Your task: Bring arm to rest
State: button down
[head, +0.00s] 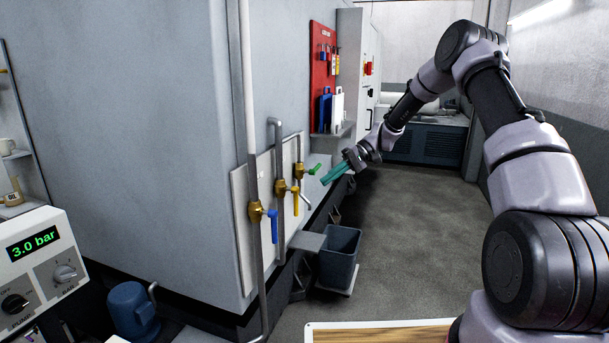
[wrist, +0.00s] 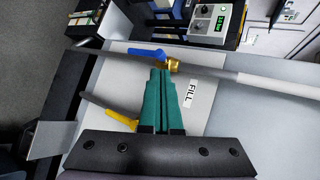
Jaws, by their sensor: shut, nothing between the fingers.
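My gripper (head: 325,180) is in front of the valve panel, just right of the green valve handle (head: 315,169) in the head view. Its teal fingers are closed together with nothing between them. In the wrist view the closed fingertips (wrist: 160,73) overlap the brass valve with the blue handle (wrist: 147,54); the head view shows them apart from that valve. My arm reaches out from the right side of the head view, bent at the elbow.
The valve panel (head: 241,201) has a blue handle (head: 273,226) and a yellow handle (head: 296,202), both hanging down. A grey bin (head: 340,258) stands below. A pump box (head: 34,262) reads 3.0 bar. A red lockout board (head: 323,60) hangs behind. Grey floor (head: 420,220) is open.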

jog(key=s+d+r+m+t+h, duration=0.2)
jog(key=s+d+r+t+h, duration=0.15)
jog(key=s+r, duration=0.55)
jog(key=s+d+r+m+t+h, duration=0.1)
jog(key=s+d+r+t+h, duration=0.15)
jog(key=s+d+r, duration=0.6)
jog(key=s+d+r+m+t+h, duration=0.1)
jog(key=s+d+r+m+t, duration=0.1)
jog(key=s, duration=0.5)
jog(key=s+d+r+m+t+h, duration=0.2)
jog(key=s+r, duration=0.3)
jog(key=s, duration=0.3)
jog(key=shift+d+r+t, duration=0.4)
jog(key=shift+d+t, duration=0.1)
jog(key=shift+t, duration=0.4)
